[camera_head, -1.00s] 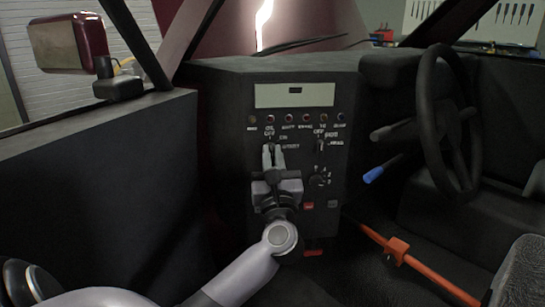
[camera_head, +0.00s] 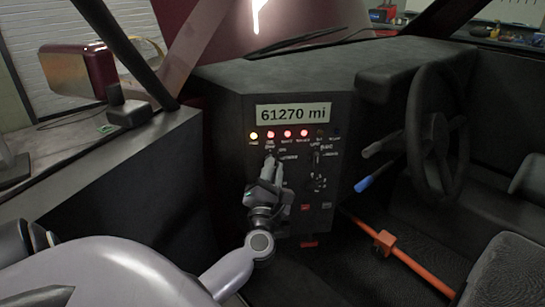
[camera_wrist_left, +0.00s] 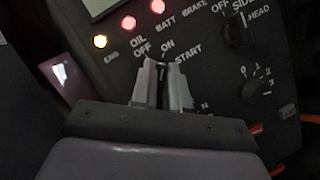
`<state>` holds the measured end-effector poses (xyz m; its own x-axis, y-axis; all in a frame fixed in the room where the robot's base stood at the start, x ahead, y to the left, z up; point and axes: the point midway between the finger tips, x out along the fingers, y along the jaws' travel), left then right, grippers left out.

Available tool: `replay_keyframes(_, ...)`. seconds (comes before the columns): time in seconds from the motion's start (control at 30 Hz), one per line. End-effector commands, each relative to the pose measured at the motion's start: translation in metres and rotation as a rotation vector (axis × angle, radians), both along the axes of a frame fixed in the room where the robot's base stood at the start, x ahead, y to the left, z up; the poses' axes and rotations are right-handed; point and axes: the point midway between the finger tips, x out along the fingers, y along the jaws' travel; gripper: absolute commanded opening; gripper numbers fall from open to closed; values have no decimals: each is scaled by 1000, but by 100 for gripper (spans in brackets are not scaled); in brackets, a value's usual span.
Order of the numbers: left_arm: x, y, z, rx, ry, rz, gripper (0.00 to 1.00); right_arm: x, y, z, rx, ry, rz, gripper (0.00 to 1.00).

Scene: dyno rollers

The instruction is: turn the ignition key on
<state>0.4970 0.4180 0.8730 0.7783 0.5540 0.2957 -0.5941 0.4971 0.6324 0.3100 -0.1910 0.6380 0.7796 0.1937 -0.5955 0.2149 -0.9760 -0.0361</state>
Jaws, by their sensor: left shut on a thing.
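The dark dashboard panel (camera_head: 235,150) carries an ignition switch labelled OFF, ON and START. My left gripper (camera_head: 272,170) is at this switch with its fingers shut. In the left wrist view the fingertips (camera_wrist_left: 161,82) pinch the ignition key, which is mostly hidden between them. The gripper is rolled relative to the panel, whose lettering slopes in the wrist view. The display (camera_head: 293,115) is lit and reads 61270 mi. One yellow lamp (camera_head: 254,135) and several red lamps (camera_head: 287,134) glow above the switch. My right gripper is out of view.
Right of the switch are a light switch (camera_wrist_left: 238,32) and a numbered knob (camera_wrist_left: 247,89). A steering wheel (camera_head: 417,130), a blue-tipped lever (camera_head: 364,184) and an orange bar (camera_head: 383,243) lie further right. The door (camera_head: 120,185) and mirror (camera_head: 75,68) are at left.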

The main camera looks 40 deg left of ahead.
Motion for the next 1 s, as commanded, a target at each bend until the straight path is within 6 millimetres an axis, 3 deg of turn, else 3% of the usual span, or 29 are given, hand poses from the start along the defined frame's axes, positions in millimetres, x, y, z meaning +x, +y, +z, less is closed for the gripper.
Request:
replay_keyframes(0.13, 0, 0, 2, 36, 47, -1, 0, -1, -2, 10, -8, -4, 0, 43)
replay_keyframes(0.73, 0, -1, -1, 65, 79, -2, 0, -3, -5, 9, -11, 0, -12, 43)
replay_keyframes(0.8, 0, -1, -1, 65, 79, -2, 31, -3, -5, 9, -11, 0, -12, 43)
replay_keyframes(0.83, 0, -1, -1, 65, 79, -2, 36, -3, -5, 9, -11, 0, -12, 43)
replay_keyframes(1.0, 0, -1, -1, 65, 79, -1, 36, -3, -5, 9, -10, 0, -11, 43)
